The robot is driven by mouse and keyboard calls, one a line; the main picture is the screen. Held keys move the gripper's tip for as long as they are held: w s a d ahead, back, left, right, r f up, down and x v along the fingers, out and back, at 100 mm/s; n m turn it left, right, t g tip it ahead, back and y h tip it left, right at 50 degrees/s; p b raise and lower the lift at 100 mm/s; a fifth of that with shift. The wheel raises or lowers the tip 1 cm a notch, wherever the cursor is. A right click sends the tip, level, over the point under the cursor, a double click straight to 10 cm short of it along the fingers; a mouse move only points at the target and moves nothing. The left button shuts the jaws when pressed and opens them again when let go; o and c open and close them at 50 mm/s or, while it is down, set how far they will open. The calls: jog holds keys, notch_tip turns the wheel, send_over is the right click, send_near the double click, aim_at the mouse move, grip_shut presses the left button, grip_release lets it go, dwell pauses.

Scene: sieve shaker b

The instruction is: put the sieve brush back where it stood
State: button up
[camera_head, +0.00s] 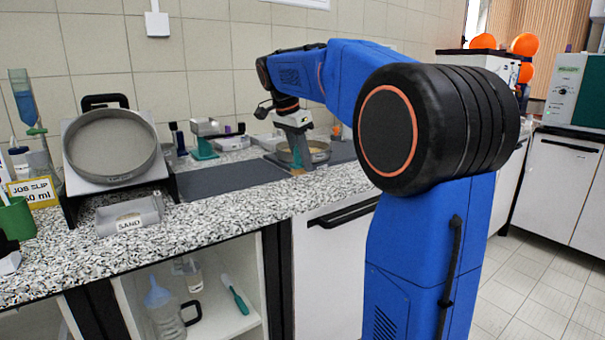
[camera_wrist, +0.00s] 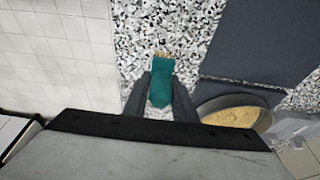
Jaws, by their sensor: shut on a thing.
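The sieve brush (camera_wrist: 161,82), teal with tan bristles at its far end, sits between the fingers of my gripper (camera_wrist: 160,98) in the wrist view. My gripper is shut on it, above the speckled counter. In the head view my gripper (camera_head: 297,140) points down over the back of the counter, and a small teal and tan part of the brush shows below it. A round sieve pan (camera_wrist: 234,114) holding sand-coloured grains is just right of the gripper in the wrist view. I cannot tell whether the brush touches the counter.
A large sieve (camera_head: 112,145) leans on a black stand at left, behind a bin marked SAND (camera_head: 129,214). A teal-based grey device (camera_head: 204,146) stands near the wall. Dark mats (camera_head: 232,178) cover part of the counter (camera_head: 225,220). A teal-handled tool (camera_head: 237,296) lies on the shelf below.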

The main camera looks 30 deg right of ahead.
aim_at(302, 172)
jog(key=shift+f, duration=1.95)
jog(key=o, duration=1)
jog(key=shift+f, duration=0.1)
jog(key=shift+o, duration=0.2)
jog(key=v, duration=1.2)
jog(key=shift+a, duration=0.1)
